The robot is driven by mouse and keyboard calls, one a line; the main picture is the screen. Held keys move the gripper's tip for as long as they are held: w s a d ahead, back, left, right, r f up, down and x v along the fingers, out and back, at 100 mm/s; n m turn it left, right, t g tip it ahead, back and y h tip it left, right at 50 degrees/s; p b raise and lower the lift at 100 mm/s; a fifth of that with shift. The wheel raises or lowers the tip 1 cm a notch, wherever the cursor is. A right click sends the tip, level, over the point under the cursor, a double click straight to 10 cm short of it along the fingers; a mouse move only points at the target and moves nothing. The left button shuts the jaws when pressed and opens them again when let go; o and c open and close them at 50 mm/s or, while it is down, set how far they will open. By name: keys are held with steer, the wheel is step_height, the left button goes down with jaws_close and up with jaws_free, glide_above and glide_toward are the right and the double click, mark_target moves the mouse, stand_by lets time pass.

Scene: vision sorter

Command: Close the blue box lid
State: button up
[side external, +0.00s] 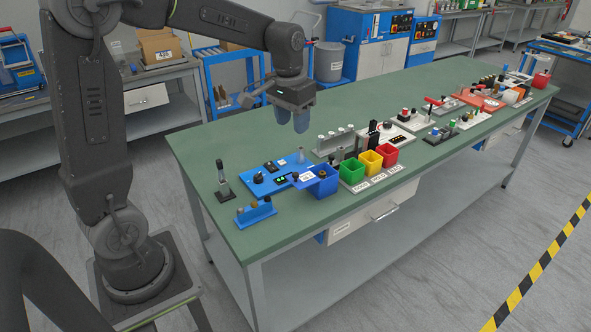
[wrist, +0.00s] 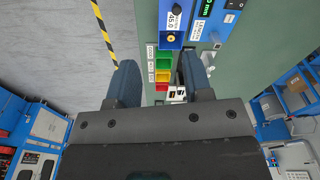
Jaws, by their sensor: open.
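The blue box (side external: 325,189) stands near the front edge of the green table, left of a row of coloured bins. A flat blue lid (side external: 303,181) with a white label and a dark knob extends left from its rim, and the box's top looks open. In the wrist view the box (wrist: 170,41) and lid (wrist: 164,22) are at the top, beyond the fingertips. My gripper (side external: 292,121) is open and empty, pointing down above the table, behind and above the box. Its two fingers also show in the wrist view (wrist: 157,60), apart.
Green (side external: 352,173), yellow (side external: 371,162) and red (side external: 387,155) bins stand to the right of the box. A blue instrument panel (side external: 265,181) lies behind and left of the lid. A blue holder (side external: 256,213) stands at the near left. The table's back left is clear.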

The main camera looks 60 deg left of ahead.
mark_target(296, 174)
steer(key=shift+n+g, duration=0.3)
steer(key=shift+g, duration=0.2)
steer(key=w+a+f, duration=0.1)
steer(key=f, duration=0.5)
steer(key=w+a+f, duration=0.1)
steer(key=f, duration=0.4)
steer(key=w+a+f, duration=0.1)
steer(key=f, duration=0.5)
steer(key=shift+w+a+f, duration=0.2)
steer(key=shift+a+f, duration=0.1)
steer(key=shift+a, duration=0.1)
steer(key=shift+c, duration=0.3)
jaws_close()
